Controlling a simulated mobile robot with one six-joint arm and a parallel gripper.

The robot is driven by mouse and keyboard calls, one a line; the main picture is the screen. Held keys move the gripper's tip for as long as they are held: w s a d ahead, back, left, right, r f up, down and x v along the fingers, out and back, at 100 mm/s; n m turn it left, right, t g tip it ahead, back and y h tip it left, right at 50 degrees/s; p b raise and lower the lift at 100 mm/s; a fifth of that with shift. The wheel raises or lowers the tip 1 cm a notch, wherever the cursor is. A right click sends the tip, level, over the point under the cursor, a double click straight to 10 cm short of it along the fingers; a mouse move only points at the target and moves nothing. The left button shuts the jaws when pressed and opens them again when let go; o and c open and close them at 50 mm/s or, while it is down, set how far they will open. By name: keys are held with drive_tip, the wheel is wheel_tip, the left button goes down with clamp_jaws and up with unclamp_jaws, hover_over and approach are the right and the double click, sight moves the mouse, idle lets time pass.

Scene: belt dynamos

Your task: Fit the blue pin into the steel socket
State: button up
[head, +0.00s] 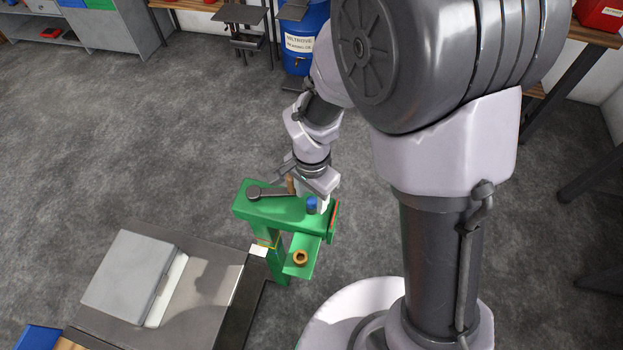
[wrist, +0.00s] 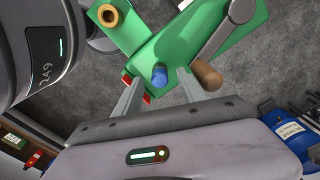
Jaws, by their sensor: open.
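The blue pin (head: 311,204) stands on the top of a green machine (head: 272,208), near its right end. It also shows in the wrist view (wrist: 160,75), between my two fingers. My gripper (wrist: 157,78) is open, one finger on either side of the pin, with gaps visible; its height relative to the pin is hard to judge. In the head view my gripper (head: 316,196) is over that end of the machine, partly hidden by its own body. A brass-coloured ring (head: 300,257) sits on a lower green shelf; it also shows in the wrist view (wrist: 108,15). I see no clearly steel socket.
A dark crank (head: 268,191) with a wooden handle (wrist: 207,75) lies on the machine top, the handle close to my right finger. A grey box (head: 130,277) stands on a bench at lower left. A blue drum (head: 300,45) stands behind. The floor between is open.

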sight(312, 201)
wheel_tip(312, 201, up, 16)
drive_tip(key=p, duration=0.4)
drive_tip(key=shift+r+p, duration=0.2)
drive_tip(key=shift+p, duration=0.1)
